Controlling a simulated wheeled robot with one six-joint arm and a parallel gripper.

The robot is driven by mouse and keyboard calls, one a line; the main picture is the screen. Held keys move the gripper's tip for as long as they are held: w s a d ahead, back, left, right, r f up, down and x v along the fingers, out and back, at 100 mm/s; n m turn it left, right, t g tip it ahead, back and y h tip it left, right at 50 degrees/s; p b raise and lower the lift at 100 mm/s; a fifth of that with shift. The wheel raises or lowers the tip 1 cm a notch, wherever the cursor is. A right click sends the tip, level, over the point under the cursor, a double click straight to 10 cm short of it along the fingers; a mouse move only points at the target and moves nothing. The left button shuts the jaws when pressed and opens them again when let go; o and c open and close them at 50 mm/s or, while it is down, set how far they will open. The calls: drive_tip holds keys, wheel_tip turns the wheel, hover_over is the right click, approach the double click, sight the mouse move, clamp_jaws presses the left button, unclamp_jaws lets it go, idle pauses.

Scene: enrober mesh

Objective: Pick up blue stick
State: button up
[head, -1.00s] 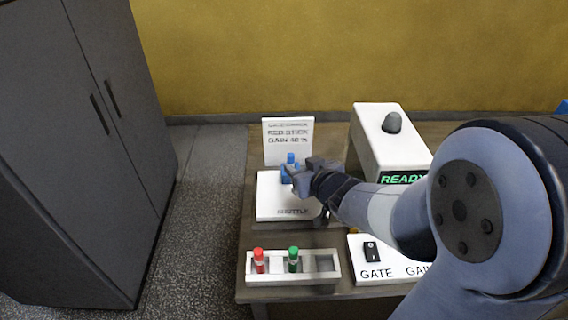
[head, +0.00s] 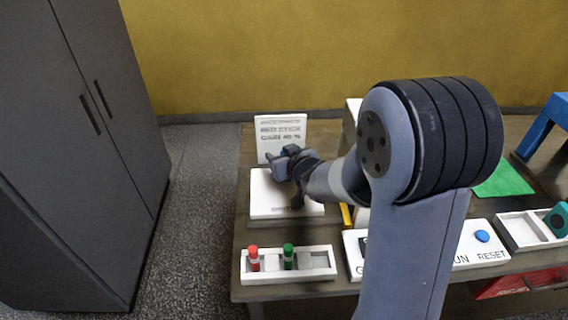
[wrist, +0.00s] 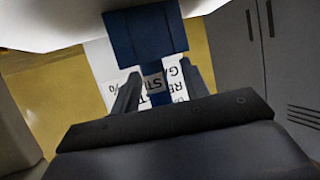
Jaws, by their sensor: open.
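The blue stick (wrist: 158,98), with a pale band, shows in the wrist view between my gripper's two fingers (wrist: 160,84), with its wider blue holder (wrist: 145,35) beyond, against a white surface. The wrist picture looks upside down. My gripper is open around the stick; I cannot tell whether either finger touches it. In the head view my gripper (head: 279,162) is over the back of the white shuttle plate (head: 270,203), in front of the sign. There the stick is mostly or wholly hidden by the gripper.
A white rack (head: 318,276) at the table's front left holds a red stick (head: 253,258) and a green stick (head: 288,256); its right slot looks empty. A white sign (head: 280,128) stands behind the shuttle. A button panel (head: 480,243) lies front right. A dark cabinet stands left.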

drive_tip(key=shift+c, duration=0.3)
clamp_jaws()
